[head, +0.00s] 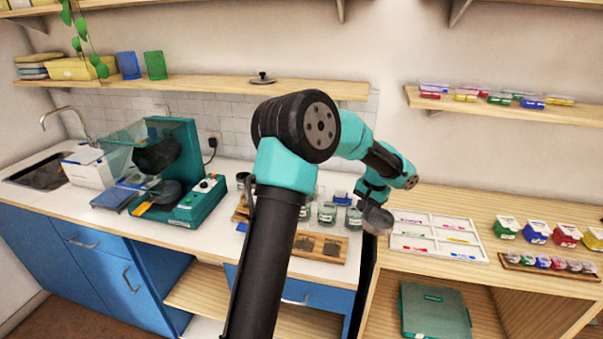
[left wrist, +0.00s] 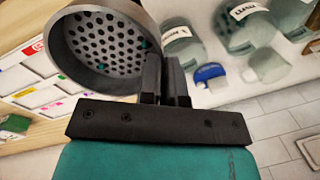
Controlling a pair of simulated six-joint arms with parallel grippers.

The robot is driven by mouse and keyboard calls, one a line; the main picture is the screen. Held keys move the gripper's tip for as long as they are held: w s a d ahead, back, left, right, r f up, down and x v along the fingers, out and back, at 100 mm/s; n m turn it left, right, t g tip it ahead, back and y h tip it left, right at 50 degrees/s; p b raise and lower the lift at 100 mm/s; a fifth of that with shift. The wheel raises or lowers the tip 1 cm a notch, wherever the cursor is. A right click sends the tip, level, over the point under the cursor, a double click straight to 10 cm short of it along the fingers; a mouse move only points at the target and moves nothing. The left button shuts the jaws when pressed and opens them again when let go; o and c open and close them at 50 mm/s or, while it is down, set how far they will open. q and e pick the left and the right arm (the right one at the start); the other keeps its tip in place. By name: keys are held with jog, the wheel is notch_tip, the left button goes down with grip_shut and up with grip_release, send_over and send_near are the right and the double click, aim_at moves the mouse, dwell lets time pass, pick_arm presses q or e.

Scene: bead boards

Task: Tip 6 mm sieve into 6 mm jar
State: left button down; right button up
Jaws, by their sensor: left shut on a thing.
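My left gripper (head: 373,190) is shut on the wall of a round grey metal sieve (head: 375,221) and holds it in the air near the right end of the white counter. In the left wrist view, the fingers (left wrist: 167,80) grip the sieve's (left wrist: 88,88) edge. Its perforated floor shows, with small teal spots at it; I cannot tell how many beads it holds. Glass jars (head: 327,213) with labels stand on the counter left of the sieve. They also show in the left wrist view (left wrist: 183,47); I cannot tell which is the 6 mm jar. My right gripper is out of view.
A wooden board (head: 320,247) with dark round recesses lies in front of the jars. A white sorting tray (head: 436,236) and several colored containers (head: 537,233) stand on the wooden bench to the right. A teal machine (head: 180,165) stands on the left counter. My arm hides part of the counter.

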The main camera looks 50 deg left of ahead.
pick_arm(q)
jog(key=s+a+r+n, duration=0.2)
jog(key=s+a+r, duration=0.1)
jog(key=a, duration=0.7)
jog(key=s+a+r+n+g+y, duration=0.1)
jog(key=s+a+r+n, duration=0.2)
jog(key=s+a, duration=0.3)
jog(key=a, duration=0.5)
jog(key=shift+r+g, duration=0.25)
jog(key=shift+g, duration=0.05)
jog(key=shift+d+f, duration=0.1)
